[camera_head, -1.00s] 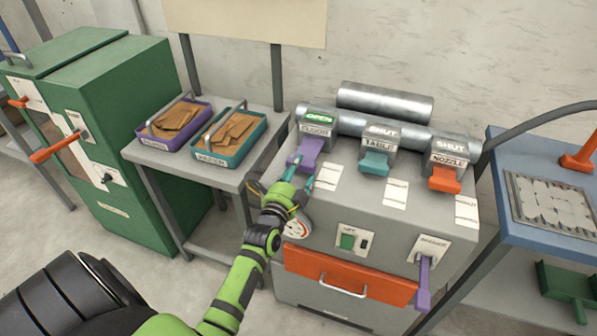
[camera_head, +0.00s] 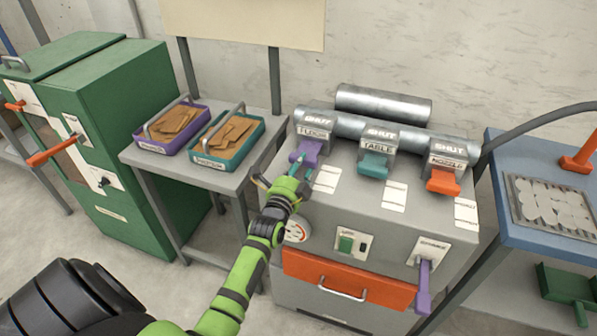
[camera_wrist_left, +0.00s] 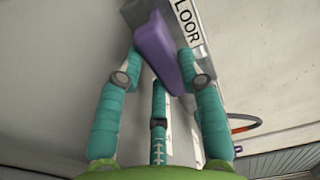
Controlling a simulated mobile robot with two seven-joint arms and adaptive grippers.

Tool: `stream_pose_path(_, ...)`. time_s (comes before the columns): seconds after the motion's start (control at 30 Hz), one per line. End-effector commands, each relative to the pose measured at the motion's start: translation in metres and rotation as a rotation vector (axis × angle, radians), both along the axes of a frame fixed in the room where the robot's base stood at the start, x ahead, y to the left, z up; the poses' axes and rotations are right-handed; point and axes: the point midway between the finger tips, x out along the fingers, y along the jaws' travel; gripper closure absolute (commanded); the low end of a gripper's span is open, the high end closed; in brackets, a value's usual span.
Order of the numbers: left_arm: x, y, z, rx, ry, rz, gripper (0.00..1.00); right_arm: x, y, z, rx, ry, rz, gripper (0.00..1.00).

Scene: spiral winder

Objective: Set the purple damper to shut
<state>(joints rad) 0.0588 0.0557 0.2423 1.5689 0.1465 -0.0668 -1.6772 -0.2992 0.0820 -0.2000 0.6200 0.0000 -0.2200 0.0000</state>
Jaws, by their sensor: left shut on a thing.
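The purple damper handle (camera_head: 309,151) sticks out from the leftmost block on the grey machine, labelled FLOOR. The sign above that block (camera_head: 317,121) reads SHUT. My left gripper (camera_head: 300,172) is at the handle, coming from the front left. In the left wrist view, the purple handle (camera_wrist_left: 160,50) lies between the teal fingers of the left gripper (camera_wrist_left: 163,70), which are shut on it. The teal damper (camera_head: 375,163), labelled TABLE, and the orange damper (camera_head: 443,181), labelled NOZZLE, also show SHUT. My right gripper is not in view.
A purple lever (camera_head: 424,285) hangs on the machine's front right, beside an orange drawer (camera_head: 350,280). A purple tray (camera_head: 150,146) and a teal tray (camera_head: 212,165) stand on a side table to the left. A blue bench (camera_head: 550,236) is at the right.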

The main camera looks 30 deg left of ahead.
Motion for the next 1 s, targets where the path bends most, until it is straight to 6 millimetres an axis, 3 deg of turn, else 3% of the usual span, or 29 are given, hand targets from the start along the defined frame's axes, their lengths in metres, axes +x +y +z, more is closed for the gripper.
stream_pose_path(0.1,0.0,-0.001,-0.001,0.0,0.002,-0.001,1.0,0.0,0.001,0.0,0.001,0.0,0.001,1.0)
stream_pose_path(0.13,0.0,-0.001,-0.001,0.0,0.002,-0.001,0.54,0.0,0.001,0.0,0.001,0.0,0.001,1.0)
stream_pose_path(0.17,0.0,-0.001,-0.001,0.0,0.002,-0.001,0.42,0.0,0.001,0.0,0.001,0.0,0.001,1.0)
stream_pose_path(0.2,0.0,-0.001,-0.001,0.0,0.002,-0.001,0.38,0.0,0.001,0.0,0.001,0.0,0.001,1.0)
stream_pose_path(0.63,-0.008,-0.003,-0.002,-0.001,0.003,-0.001,0.38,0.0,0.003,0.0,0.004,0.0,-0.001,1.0)
stream_pose_path(1.0,-0.079,-0.019,-0.002,0.0,0.005,-0.001,0.38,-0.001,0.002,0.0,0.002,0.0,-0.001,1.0)
